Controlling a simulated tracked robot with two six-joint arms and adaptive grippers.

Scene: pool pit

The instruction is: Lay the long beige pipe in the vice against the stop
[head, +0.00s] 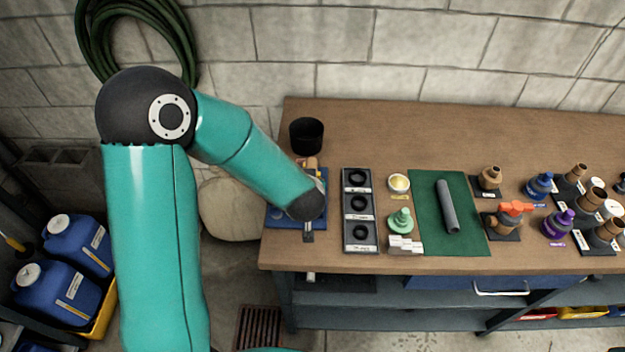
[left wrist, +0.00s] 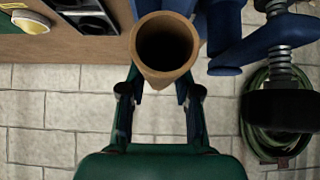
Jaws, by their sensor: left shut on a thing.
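The long beige pipe (left wrist: 163,48) shows in the left wrist view with its open round end facing the camera. A small brown piece, likely part of it, shows past my wrist in the head view (head: 311,162). My left gripper (left wrist: 161,86) is shut on the pipe, a finger on each side. In the head view my wrist hides this gripper. The blue vice (head: 282,217) at the bench's left end is largely covered by my arm; its blue body and screw show beside the pipe in the left wrist view (left wrist: 240,52). I cannot make out the stop. My right gripper is not in view.
A black cup (head: 306,136) stands behind the vice. A dark tray with black rings (head: 358,182) lies right of it, then a green mat (head: 468,236) bearing a grey pipe (head: 447,205). Several fittings crowd the right. The bench's back strip is clear.

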